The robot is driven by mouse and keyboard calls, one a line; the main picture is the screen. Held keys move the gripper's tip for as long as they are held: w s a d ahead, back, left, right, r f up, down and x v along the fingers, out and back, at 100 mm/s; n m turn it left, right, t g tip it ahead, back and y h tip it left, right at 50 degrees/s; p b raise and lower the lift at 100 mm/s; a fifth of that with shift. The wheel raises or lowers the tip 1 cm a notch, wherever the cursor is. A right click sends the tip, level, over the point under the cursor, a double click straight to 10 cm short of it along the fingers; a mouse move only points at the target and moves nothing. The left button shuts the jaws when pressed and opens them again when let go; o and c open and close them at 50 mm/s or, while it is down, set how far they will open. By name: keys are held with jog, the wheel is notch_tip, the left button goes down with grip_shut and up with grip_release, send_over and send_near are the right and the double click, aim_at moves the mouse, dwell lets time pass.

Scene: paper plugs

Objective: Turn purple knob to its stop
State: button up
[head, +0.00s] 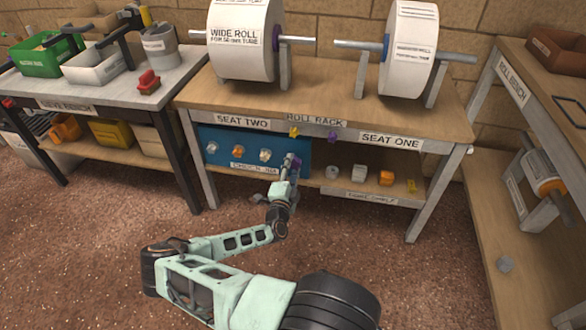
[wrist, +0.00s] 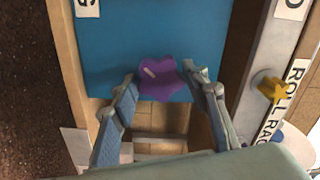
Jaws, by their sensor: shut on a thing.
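The purple knob (wrist: 158,80) is lobed, with a short pale mark on its upper left face. It sits at the edge of the blue panel (wrist: 150,30), between the two fingertips of my gripper (wrist: 160,76). One finger lies against each side of it. In the head view the blue panel (head: 222,141) is under the rack's top, and my gripper (head: 289,164) is at its right end. There the purple knob (head: 297,163) is partly hidden by the fingers.
Other small knobs (head: 238,151) line the blue panel to the left. A yellow peg (head: 294,132) and a purple peg (head: 331,137) stick out from the rack's front edge above. Several plugs (head: 359,173) stand on the lower shelf to the right. Large paper rolls (head: 240,50) stand on top.

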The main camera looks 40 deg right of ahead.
aim_at(293, 165)
jog(key=n, duration=0.3)
jog(key=shift+n, duration=0.3)
jog(key=o, duration=1.2)
jog(key=shift+c, duration=0.2)
jog(key=shift+p+v, duration=0.7)
jog(key=shift+v, duration=1.3)
